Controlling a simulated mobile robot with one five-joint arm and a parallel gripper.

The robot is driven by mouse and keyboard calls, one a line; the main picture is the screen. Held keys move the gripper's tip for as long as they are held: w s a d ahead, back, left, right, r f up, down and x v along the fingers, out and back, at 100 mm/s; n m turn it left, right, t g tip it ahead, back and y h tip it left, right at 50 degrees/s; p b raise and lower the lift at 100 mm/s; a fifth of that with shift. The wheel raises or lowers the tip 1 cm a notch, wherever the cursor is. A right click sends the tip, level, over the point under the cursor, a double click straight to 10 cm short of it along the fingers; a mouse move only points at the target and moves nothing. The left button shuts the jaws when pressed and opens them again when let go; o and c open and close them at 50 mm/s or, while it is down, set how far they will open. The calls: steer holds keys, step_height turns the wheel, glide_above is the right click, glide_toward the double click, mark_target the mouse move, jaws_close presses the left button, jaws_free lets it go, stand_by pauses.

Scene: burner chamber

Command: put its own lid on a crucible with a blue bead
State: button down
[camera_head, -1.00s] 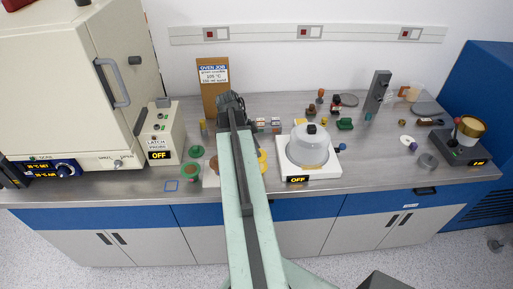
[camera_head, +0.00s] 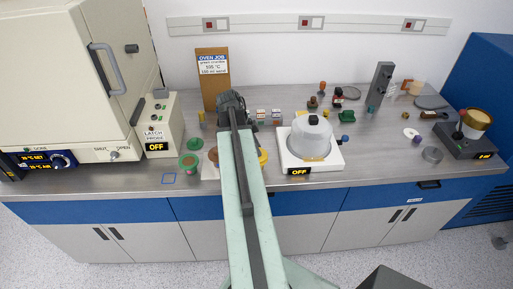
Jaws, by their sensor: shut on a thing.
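My gripper (camera_head: 231,103) is at the far end of my outstretched arm, over the back middle of the bench. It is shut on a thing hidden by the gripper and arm. Small coloured pieces that may be crucibles and lids stand about the bench. A small blue piece (camera_head: 347,137) is beside the hotplate. I cannot tell which crucible bears a blue bead.
A white hotplate (camera_head: 333,160) reading OFF carries a pale dome (camera_head: 310,138). A large oven (camera_head: 65,75) and a latch box (camera_head: 158,130) stand left. A brown job board (camera_head: 209,95) stands behind. A grey post (camera_head: 379,85) and a dark device (camera_head: 465,143) stand right. The front right bench is mostly clear.

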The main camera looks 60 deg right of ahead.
steer(key=shift+f+b, duration=0.7)
steer(key=c, duration=1.1)
jaws_free()
steer(key=shift+o, duration=0.2)
steer(key=p+v, duration=0.7)
steer(key=shift+w+a+r, duration=0.15)
steer(key=shift+w+r, duration=0.05)
steer(key=shift+r, duration=0.15)
